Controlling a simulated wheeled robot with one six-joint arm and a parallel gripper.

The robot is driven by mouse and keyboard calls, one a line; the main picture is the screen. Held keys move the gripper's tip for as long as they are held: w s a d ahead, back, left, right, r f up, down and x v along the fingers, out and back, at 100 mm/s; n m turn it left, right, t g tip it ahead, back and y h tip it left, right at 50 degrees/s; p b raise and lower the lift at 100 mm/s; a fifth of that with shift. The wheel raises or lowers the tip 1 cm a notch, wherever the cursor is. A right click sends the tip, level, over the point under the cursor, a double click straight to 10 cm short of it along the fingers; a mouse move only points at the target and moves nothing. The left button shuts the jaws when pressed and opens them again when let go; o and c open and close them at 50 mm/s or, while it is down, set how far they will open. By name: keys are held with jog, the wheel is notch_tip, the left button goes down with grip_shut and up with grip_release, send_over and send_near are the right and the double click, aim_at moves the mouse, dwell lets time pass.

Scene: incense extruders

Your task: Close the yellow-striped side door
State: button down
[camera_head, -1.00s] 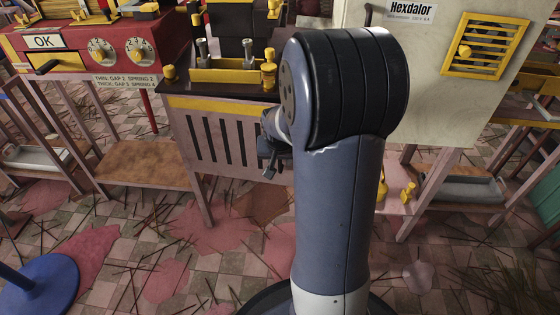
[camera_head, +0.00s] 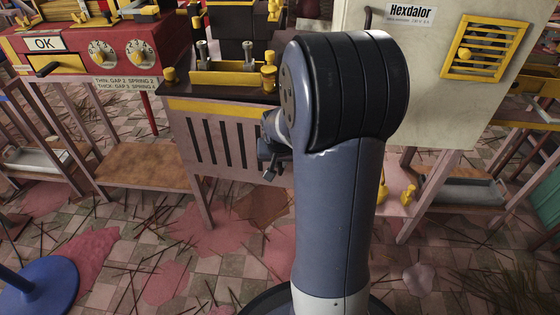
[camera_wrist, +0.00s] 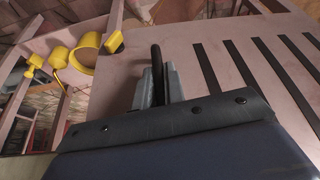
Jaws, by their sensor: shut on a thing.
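The yellow-striped side door (camera_head: 218,143) is a pale pink panel with black vertical slots and a yellow stripe along its top. It hangs below the dark top of the middle machine, and my arm hides its right end. My gripper (camera_head: 267,160) is at the door's right part, partly behind my arm. In the wrist view my gripper (camera_wrist: 156,88) is shut on a black upright handle (camera_wrist: 156,66) on the door's face. The slotted door panel (camera_wrist: 215,60) fills the right of that view. I cannot tell how far the door stands open.
A red machine (camera_head: 95,50) with dials stands at the left. A cream cabinet (camera_head: 420,75) with a yellow vent (camera_head: 487,47) stands at the right. Yellow fittings (camera_wrist: 75,55) show left of the handle in the wrist view. The floor has scattered sticks and pink patches.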

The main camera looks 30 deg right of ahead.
jog(key=shift+w+d+p, duration=0.6)
jog(key=shift+w+d, duration=0.6)
jog(key=shift+w, duration=0.15)
jog(key=shift+r, duration=0.1)
jog(key=c, duration=1.5)
grip_release()
jog(key=p+v, duration=0.4)
jog(key=v, duration=0.6)
jog(key=shift+s+r, duration=0.15)
jog(key=shift+r, duration=0.15)
jog(key=shift+f, duration=0.15)
